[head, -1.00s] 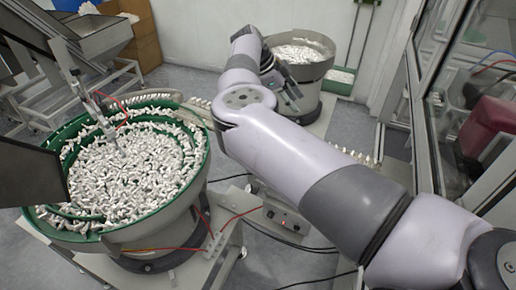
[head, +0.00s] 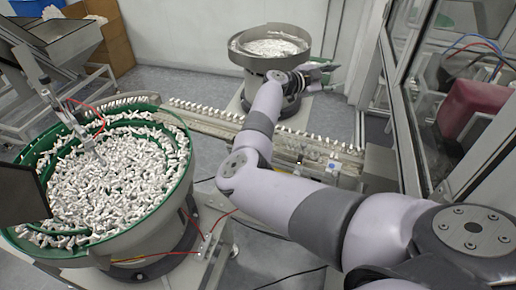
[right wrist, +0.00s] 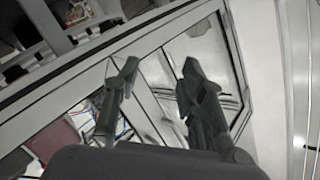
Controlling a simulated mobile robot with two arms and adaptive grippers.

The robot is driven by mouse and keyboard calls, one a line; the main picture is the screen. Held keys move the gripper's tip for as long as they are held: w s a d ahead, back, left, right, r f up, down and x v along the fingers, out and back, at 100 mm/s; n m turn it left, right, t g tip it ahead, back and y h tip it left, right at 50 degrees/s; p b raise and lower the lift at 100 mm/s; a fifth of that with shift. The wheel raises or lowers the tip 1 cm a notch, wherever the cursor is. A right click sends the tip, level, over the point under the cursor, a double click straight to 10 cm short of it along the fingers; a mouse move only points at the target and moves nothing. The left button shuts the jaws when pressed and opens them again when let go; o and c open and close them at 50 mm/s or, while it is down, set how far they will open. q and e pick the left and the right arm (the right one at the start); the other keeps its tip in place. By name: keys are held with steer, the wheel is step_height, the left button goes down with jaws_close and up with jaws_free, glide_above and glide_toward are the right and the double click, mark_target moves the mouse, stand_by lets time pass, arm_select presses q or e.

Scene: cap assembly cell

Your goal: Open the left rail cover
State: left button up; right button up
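A rail (head: 222,122) carrying a row of white caps runs from the left bowl feeder toward the middle of the head view. My right forearm hides part of it. I cannot make out a separate left rail cover or whether it is open. My right gripper (head: 322,76) is in front of the far bowl feeder, above and beyond the rail, with nothing held. In the right wrist view the two fingers of the right gripper (right wrist: 157,78) stand apart, with a glazed cabinet frame behind them. My left gripper is in neither view.
A large green-rimmed bowl (head: 178,195) full of white caps fills the left. A far metal bowl (head: 240,60) stands behind my right gripper. A glazed cabinet frame (head: 407,150) stands close on the right.

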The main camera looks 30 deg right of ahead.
step_height(320, 180, up, 6)
steer(key=w+n+t+h, duration=0.1)
steer(key=n+t+h, duration=0.3)
steer(key=n+t, duration=0.4)
steer(key=w+a+f+n+t+y, duration=0.2)
steer(key=w+a+n+t+y, duration=0.2)
steer(key=a+n+t+y, duration=0.5)
steer(key=s+a+f+n+g+y, duration=0.1)
steer(key=s+a+f+n+y, duration=0.3)
steer(key=a+f, duration=0.4)
steer(key=s+a+f+n+g+y, duration=0.2)
steer(key=s+a+f+n+y, duration=0.2)
steer(key=a+f, duration=0.5)
steer(key=shift+a+n+y, duration=1)
steer(key=shift+a+y, duration=0.2)
steer(key=shift+a, duration=0.45)
steer(key=shift+w, duration=0.1)
